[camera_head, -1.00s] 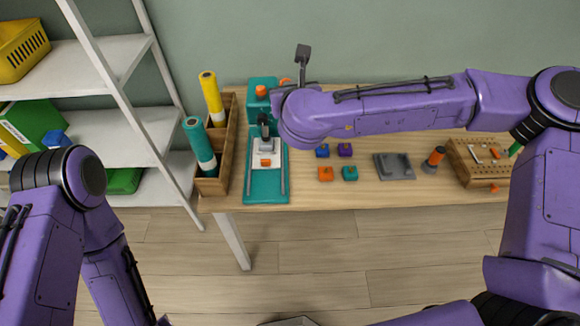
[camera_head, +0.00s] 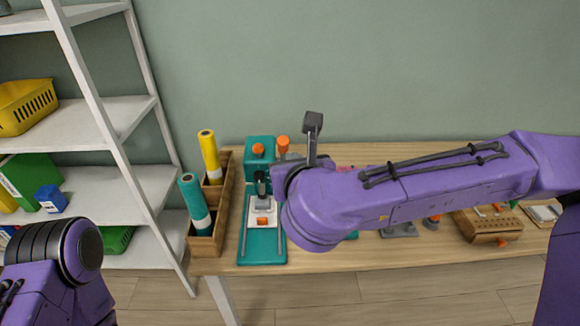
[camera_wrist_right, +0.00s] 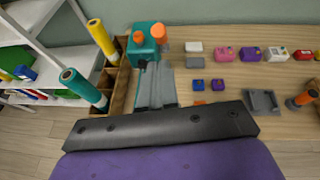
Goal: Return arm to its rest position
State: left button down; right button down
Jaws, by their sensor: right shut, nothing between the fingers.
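My right arm (camera_head: 430,190) reaches in from the right over the table, its purple wrist (camera_head: 330,205) just right of the teal press (camera_head: 260,245). The right gripper (camera_head: 289,172) shows only as a dark part at the wrist's far left side. Its fingers are mostly hidden, and it is shut and empty. A dark bracket (camera_head: 312,125) stands up from this wrist.
A wooden bin (camera_head: 222,215) with yellow and teal rolls stands left of the press. My arm hides small blocks; the right wrist view shows blue (camera_wrist_right: 198,85) and purple (camera_wrist_right: 217,84) ones. A grey fixture (camera_wrist_right: 262,102) and wooden rack (camera_head: 487,228) lie right. White shelves (camera_head: 85,125) stand left.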

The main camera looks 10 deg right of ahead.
jog(key=shift+v, duration=1.2)
jog(key=shift+w+d+r, duration=0.15)
jog(key=shift+r, duration=0.05)
